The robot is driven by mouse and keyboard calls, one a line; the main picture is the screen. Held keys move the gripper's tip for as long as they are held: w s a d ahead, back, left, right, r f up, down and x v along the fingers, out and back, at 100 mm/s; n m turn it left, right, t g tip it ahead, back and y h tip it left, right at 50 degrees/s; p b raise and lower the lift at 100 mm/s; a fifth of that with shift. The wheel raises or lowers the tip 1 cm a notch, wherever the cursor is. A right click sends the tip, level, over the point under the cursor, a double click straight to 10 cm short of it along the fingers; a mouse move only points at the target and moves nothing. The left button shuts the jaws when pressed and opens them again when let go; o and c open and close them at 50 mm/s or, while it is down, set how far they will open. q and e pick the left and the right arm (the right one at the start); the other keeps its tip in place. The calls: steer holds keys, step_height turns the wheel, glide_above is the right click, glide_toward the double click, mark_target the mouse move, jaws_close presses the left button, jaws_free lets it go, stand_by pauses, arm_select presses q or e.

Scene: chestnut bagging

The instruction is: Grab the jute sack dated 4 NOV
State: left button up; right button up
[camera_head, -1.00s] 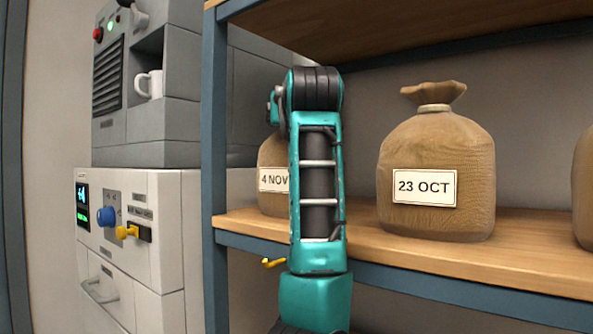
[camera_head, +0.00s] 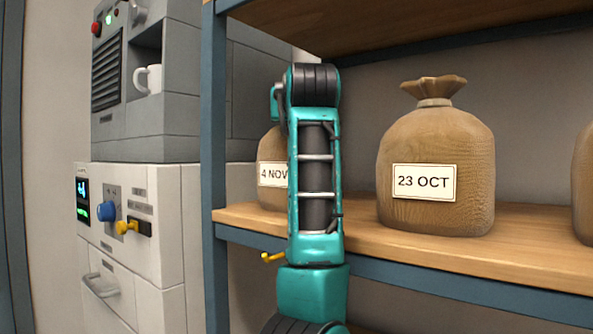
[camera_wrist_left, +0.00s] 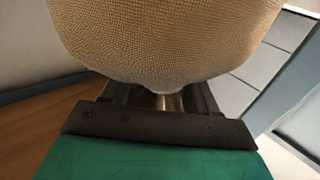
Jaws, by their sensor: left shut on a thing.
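The jute sack dated 4 NOV (camera_head: 271,150) stands on the wooden shelf at its left end, its right side hidden behind my teal left arm. Its white label shows left of the arm. In the left wrist view the woven body of the sack (camera_wrist_left: 165,40) fills the top middle. My left gripper (camera_wrist_left: 165,100) is shut on the gathered neck of this sack, and the fingertips are mostly hidden by the sack. In the head view the arm hides the sack's neck. My right gripper is in neither view.
A sack labelled 23 OCT (camera_head: 436,165) stands right of my arm, and another sack (camera_head: 584,185) is cut off at the right edge. A blue post (camera_head: 214,150) bounds the shelf (camera_head: 365,237) on the left. An upper shelf board (camera_head: 400,22) hangs above. A grey machine with a white mug (camera_head: 154,79) stands left.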

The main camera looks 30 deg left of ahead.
arm_select(q)
jaws_close()
steer(key=shift+r, duration=0.15)
steer(key=shift+r, duration=0.15)
